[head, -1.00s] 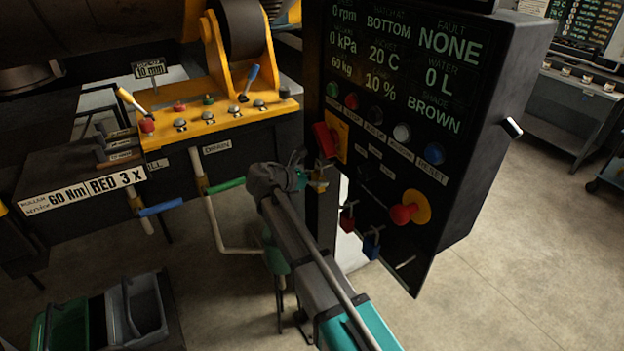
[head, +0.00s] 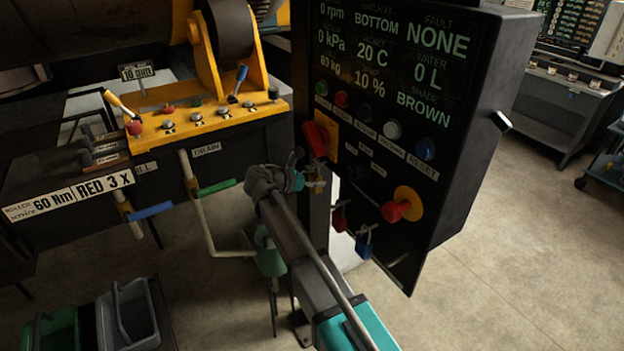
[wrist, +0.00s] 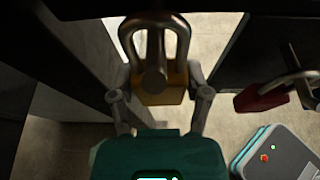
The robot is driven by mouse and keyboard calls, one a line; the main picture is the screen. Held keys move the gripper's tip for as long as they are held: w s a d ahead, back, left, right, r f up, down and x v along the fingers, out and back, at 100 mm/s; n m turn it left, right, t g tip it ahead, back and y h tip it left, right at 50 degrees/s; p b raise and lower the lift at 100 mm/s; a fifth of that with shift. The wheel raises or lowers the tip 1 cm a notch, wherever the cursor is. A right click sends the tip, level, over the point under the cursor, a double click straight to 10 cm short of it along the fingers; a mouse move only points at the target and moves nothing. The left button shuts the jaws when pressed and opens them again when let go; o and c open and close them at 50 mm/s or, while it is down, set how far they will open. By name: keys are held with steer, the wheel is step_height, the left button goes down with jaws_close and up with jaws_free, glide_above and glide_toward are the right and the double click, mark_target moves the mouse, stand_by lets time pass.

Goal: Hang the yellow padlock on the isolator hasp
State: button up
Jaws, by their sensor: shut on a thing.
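The yellow padlock (head: 317,186) is at the lower left of the black control panel, at the tip of my gripper (head: 300,182). In the wrist view the padlock (wrist: 172,90) is upright, shackle up, with its body between the two fingers of my gripper (wrist: 160,98), which is shut on it. A grey round-ended peg (wrist: 153,79) shows in front of the body and within the shackle's outline. I cannot tell if the shackle rests on it. The isolator (head: 316,139), a red handle on a yellow plate, is just above the padlock. The hasp cannot be made out.
A red padlock (head: 340,219) and a blue padlock (head: 365,246) hang from pegs to the right. A red emergency button (head: 397,211) is close by. A green drain lever (head: 216,187) is left of my gripper. Open floor (head: 480,260) lies right of the panel.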

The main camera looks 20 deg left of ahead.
stand_by(0.3)
steer(key=o, duration=1.3)
steer(key=shift+s+d, duration=0.1)
steer(key=shift+s, duration=0.15)
